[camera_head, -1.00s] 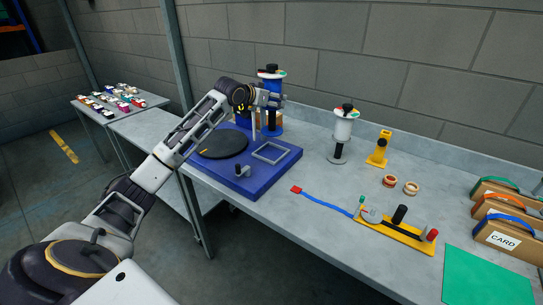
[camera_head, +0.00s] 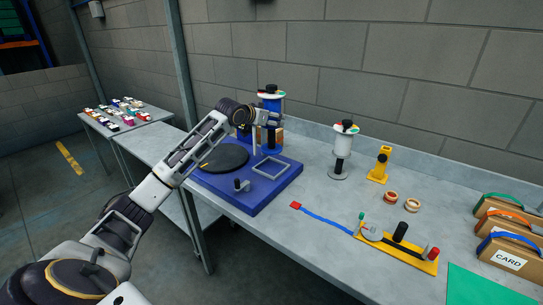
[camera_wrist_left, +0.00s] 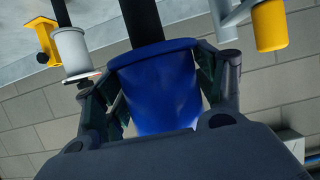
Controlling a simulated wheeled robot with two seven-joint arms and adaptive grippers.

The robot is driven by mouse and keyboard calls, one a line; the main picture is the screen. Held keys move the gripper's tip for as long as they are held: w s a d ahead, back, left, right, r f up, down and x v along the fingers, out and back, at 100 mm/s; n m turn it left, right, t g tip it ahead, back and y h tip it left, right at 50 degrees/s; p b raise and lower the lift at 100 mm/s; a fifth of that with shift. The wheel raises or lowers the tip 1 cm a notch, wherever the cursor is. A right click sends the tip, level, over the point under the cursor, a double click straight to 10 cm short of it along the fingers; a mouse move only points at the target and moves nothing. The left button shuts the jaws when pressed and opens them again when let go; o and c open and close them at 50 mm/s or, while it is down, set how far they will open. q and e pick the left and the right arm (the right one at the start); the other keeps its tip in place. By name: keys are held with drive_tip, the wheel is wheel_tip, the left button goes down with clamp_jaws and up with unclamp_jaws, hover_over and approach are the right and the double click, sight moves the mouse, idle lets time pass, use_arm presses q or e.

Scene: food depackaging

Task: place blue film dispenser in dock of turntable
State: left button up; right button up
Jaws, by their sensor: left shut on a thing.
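The blue film dispenser (camera_head: 271,106) stands upright behind the turntable (camera_head: 247,201), with a white rim and coloured bits on top. My left gripper (camera_head: 269,117) is shut around its blue body. In the left wrist view the blue roll (camera_wrist_left: 162,92) fills the space between my two fingers. I cannot tell whether its foot touches the table. The turntable has a blue base, a black disc (camera_head: 224,158) and a pale square frame (camera_head: 271,168), which looks like the dock and is empty. My right gripper is not in view.
A white film dispenser (camera_head: 342,152) and a yellow stand (camera_head: 380,165) are to the right. A yellow tool (camera_head: 412,255), tape rings (camera_head: 390,197) and card boxes (camera_head: 512,253) lie further right.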

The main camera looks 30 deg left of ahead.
sight(269, 140)
use_arm(q)
drive_tip(key=shift+a+f+p, duration=0.1)
drive_tip(key=shift+f+p, duration=0.2)
drive_tip(key=shift+f, duration=2.45)
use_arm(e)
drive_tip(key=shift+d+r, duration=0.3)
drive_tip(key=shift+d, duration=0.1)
use_arm(q)
drive_tip(key=shift+f, duration=1.9)
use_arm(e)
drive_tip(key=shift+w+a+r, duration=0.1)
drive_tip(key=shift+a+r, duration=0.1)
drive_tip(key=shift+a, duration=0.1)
use_arm(q)
drive_tip(key=shift+f, duration=0.1)
drive_tip(key=o, duration=1.4)
drive_tip(key=shift+f, duration=0.1)
drive_tip(key=shift+c, duration=0.2)
drive_tip(key=shift+s, duration=0.1)
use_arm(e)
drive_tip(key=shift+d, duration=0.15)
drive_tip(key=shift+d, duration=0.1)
